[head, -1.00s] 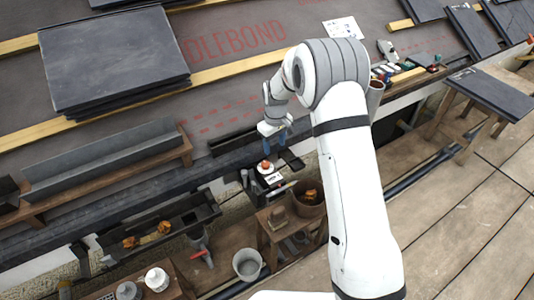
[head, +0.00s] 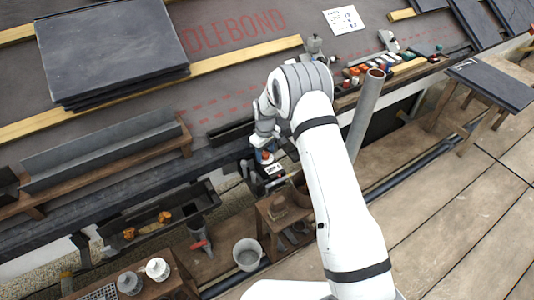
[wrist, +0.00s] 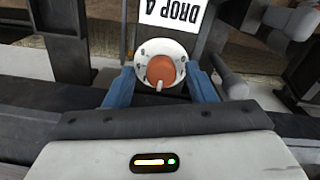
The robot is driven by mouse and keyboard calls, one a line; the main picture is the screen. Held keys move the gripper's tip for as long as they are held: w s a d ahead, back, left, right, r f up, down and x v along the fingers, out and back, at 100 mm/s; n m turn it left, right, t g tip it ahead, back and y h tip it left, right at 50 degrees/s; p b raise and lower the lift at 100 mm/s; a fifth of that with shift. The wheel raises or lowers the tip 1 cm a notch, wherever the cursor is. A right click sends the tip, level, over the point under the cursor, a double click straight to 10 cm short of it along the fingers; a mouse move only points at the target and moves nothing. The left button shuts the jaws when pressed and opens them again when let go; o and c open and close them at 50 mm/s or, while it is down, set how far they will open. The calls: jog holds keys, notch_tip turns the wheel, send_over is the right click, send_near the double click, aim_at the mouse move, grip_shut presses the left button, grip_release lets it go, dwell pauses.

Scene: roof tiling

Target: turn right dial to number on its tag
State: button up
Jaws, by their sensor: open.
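A dial with a white round face (wrist: 147,47) and an orange knob (wrist: 161,70) sits in the middle of the wrist view. A small pale pointer on the knob faces the bottom of that view. The dial's marks are too small to read. My gripper (wrist: 161,90) is open, with one blue finger on each side of the dial. I cannot tell whether the fingers touch the knob. In the head view my gripper (head: 263,153) partly hides the dial.
A dark trough with orange pieces (head: 150,227) lies left of the dial. A grey bucket (head: 248,254) and a wooden stool (head: 273,207) stand below. Slates (head: 112,52) are stacked at upper left. A grey pipe (head: 366,110) rises right of my arm.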

jog(key=shift+c, duration=0.4)
jog(key=c, duration=0.9)
jog(key=shift+d, duration=0.25)
jog(key=shift+a, duration=0.2)
jog(key=shift+m, duration=0.6)
jog(key=m+p, duration=0.1)
jog(key=m, duration=0.5)
jog(key=shift+a+m, duration=0.1)
jog(key=shift+m, duration=0.2)
jog(key=shift+w, duration=0.1)
